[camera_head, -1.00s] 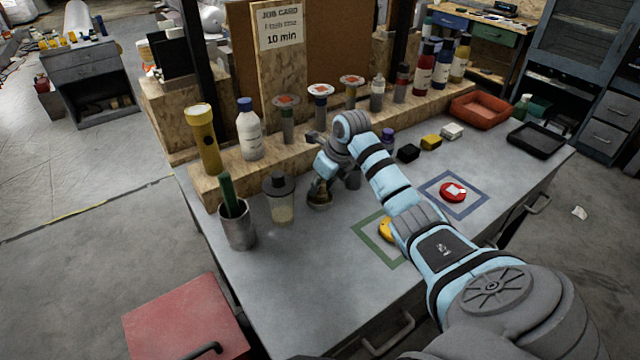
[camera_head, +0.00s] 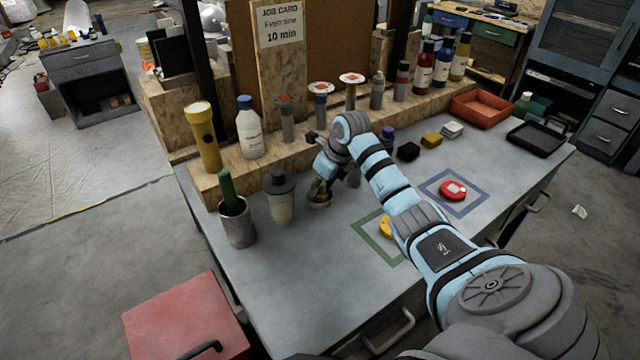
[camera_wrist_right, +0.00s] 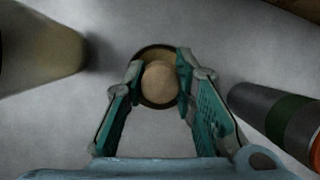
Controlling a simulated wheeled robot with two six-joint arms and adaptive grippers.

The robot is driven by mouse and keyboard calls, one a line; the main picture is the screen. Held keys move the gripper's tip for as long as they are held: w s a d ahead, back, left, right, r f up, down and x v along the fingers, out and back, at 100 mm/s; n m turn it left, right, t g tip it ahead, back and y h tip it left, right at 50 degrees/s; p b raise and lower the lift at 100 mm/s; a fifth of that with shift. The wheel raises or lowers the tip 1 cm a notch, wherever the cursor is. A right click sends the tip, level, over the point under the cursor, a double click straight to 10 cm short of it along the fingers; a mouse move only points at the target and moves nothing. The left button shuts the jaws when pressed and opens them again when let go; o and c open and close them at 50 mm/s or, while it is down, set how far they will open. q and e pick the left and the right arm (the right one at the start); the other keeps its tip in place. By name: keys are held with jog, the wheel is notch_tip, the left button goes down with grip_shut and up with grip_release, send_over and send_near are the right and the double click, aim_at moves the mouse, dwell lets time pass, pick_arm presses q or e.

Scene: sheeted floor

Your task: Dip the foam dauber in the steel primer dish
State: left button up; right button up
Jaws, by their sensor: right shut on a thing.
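My right gripper (camera_head: 321,184) is down at the small steel dish (camera_head: 319,203) on the bench. In the right wrist view the gripper (camera_wrist_right: 161,68) is shut on a round, tan-topped thing, which I take for the foam dauber (camera_wrist_right: 160,84). It is seen end-on from above, inside the outline of the dish's dark rim (camera_wrist_right: 152,50). The tan dish contents show only in a narrow band, so I cannot tell how deep the dauber sits or whether it touches the primer. My left gripper is out of view.
A grey-lidded jar (camera_head: 281,200) and a metal cup (camera_head: 237,228) with a green-handled tool stand left of the dish. A wooden ledge with bottles, including a white one (camera_head: 249,135), runs behind.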

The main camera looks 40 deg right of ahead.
dwell(0.5)
notch_tip(320, 180, up, 7)
jog(key=p, duration=0.6)
jog(key=shift+r, duration=0.1)
dwell(0.3)
